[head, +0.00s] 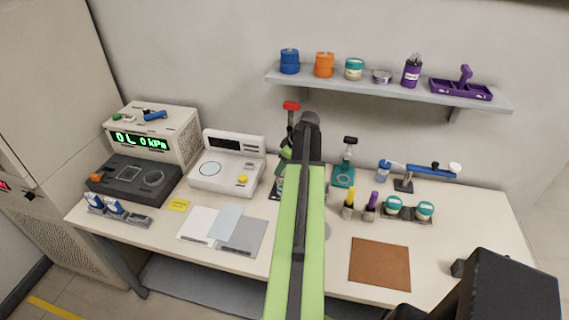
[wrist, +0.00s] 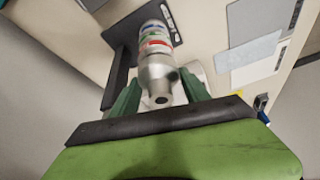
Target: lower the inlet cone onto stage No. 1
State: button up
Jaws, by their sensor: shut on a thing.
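In the wrist view my gripper (wrist: 160,98) has its two dark green fingers on either side of a silver inlet cone (wrist: 159,75), shut on it. The cone's narrow end with a dark round hole faces the camera. Directly beyond it, in line, is a cylindrical stack (wrist: 153,38) with red, green and blue bands; stage No. 1 cannot be told apart by label. I cannot tell whether the cone touches the stack or hangs just above it. In the head view my lime green arm hides the cone and most of the stack.
A dark stand (wrist: 120,50) is close beside the stack. A red-topped post (head: 291,106) rises behind my arm. A white instrument (head: 227,165) is to the left, and a teal device (head: 344,174) to the right. A brown mat (head: 380,264) lies at front right. A shelf (head: 390,91) hangs above.

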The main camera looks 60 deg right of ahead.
jog(key=shift+f+b, duration=0.5)
dwell(0.6)
jog(key=o, duration=1.7)
jog(key=shift+c, duration=0.2)
jog(key=shift+r, duration=0.1)
jog(key=p+v, duration=1.6)
jog(key=v, duration=0.1)
jog(key=shift+r, duration=0.2)
